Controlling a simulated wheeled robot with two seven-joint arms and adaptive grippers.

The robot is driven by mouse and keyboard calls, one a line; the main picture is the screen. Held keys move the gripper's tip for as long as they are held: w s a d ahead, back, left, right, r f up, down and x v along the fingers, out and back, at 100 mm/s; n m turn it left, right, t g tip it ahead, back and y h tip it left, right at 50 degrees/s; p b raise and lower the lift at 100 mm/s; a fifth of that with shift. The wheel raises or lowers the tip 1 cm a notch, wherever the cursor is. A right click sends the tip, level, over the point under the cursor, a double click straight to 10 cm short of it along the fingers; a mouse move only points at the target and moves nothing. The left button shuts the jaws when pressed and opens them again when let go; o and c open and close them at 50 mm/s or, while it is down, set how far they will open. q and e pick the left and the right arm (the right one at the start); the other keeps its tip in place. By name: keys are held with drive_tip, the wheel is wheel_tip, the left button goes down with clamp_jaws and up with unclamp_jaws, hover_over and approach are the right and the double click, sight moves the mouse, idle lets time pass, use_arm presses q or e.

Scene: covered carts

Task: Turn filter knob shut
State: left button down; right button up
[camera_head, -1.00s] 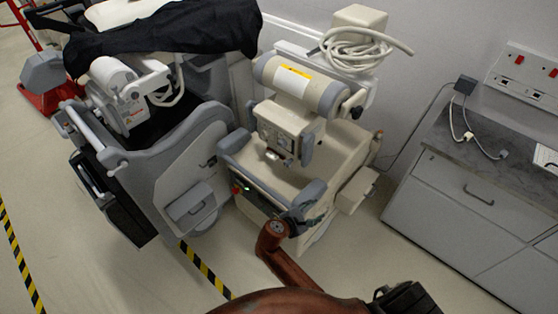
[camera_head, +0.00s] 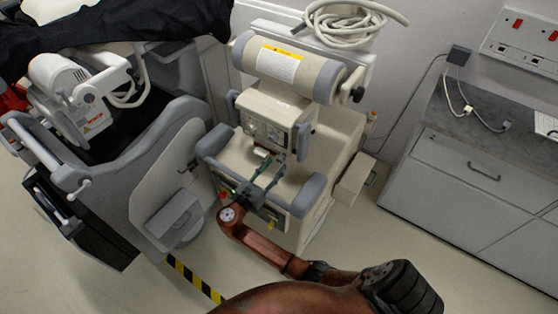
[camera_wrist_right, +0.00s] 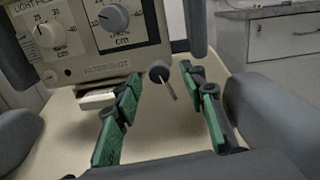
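The filter knob (camera_wrist_right: 160,72) is a small dark round knob with a thin pale pin pointing down, below the front panel of the beige machine head (camera_wrist_right: 100,30). My right gripper (camera_wrist_right: 162,82) is open, with one green finger on each side of the knob and its pin. I see no clear contact. In the head view my right gripper (camera_head: 263,172) reaches up to the underside of the machine head (camera_head: 272,115), where the knob is too small to make out. My left gripper is not in view.
Two dials (camera_wrist_right: 113,17) sit on the panel above. Grey padded bumpers (camera_head: 300,196) flank the gripper on the cart. A grey cart with a black cover (camera_head: 100,40) stands at left. A grey cabinet (camera_head: 470,190) is at right, with open floor before it.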

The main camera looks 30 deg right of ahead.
sight(279, 162)
drive_tip(key=shift+x, duration=2.05)
drive_tip(key=shift+f, duration=0.1)
clamp_jaws()
